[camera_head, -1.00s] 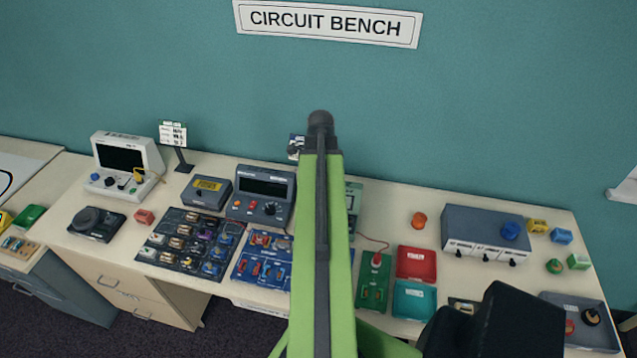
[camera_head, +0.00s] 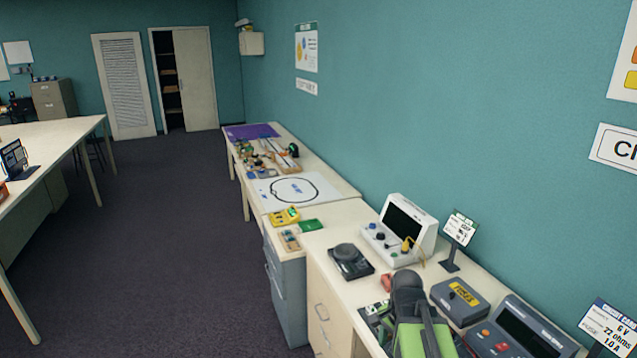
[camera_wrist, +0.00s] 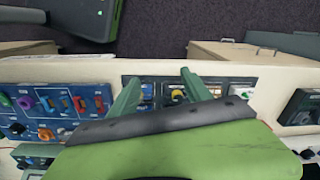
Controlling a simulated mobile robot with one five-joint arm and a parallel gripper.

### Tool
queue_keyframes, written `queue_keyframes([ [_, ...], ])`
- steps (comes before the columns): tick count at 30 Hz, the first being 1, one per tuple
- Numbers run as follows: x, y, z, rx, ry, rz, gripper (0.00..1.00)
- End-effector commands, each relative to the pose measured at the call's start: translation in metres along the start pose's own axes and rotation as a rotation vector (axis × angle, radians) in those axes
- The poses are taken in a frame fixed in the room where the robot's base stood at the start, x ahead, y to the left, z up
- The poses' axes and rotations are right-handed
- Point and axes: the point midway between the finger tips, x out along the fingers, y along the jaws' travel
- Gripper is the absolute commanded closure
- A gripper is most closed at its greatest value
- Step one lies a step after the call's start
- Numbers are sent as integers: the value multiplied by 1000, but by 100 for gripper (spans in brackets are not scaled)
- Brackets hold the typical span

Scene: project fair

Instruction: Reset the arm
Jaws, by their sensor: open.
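My gripper (camera_wrist: 160,78) shows in the wrist view as two green fingers. They are spread apart and nothing is held between them. The fingers hang over the bench, above small parts in a dark tray (camera_wrist: 213,84). In the head view my green and dark grey arm stands at the bottom, right of the middle, in front of the bench; the gripper itself cannot be made out there.
A black device (camera_head: 350,261) sits by the front edge. The dark floor (camera_head: 160,260) at left is open.

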Motion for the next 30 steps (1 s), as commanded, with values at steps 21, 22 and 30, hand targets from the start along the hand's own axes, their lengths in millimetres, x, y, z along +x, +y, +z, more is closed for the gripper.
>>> queue_keyframes([
  [21,22,-28,78,-1017,-28,24,43],
  [22,22,-28,78,-1016,-28,23,43],
  [30,22,-28,78,-1014,-28,23,64],
])
